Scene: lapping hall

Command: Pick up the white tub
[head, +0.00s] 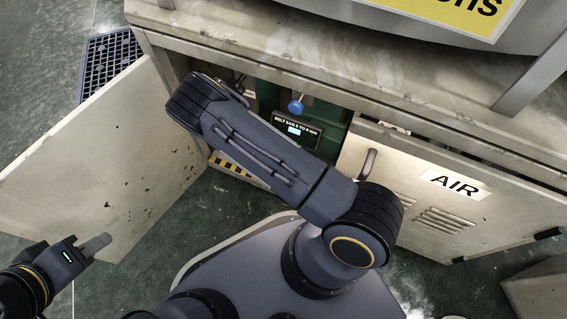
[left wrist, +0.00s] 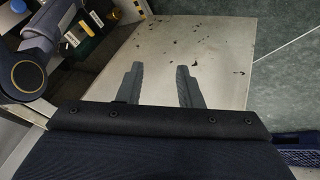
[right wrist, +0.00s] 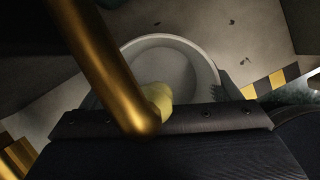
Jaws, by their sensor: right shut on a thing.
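The white tub (right wrist: 190,62) shows in the right wrist view as a pale round rim and bowl between the fingers of my right gripper (right wrist: 165,85). My right gripper is shut on the tub. A pale yellow lump (right wrist: 160,98) shows at the tub's near side; I cannot tell whether it is in it. In the head view my right arm reaches into the open cabinet, and its gripper and the tub are hidden there. My left gripper (head: 97,244) is outside the cabinet at the lower left. Its fingers stand apart and empty in the left wrist view (left wrist: 160,85).
A brass pipe (right wrist: 105,60) crosses close in front of the right wrist camera. The cabinet's left door (head: 95,150) and AIR door (head: 430,190) flank the opening. A blue knob (head: 296,106) and a dark label plate (head: 297,130) sit inside. The worktop (head: 270,45) overhangs.

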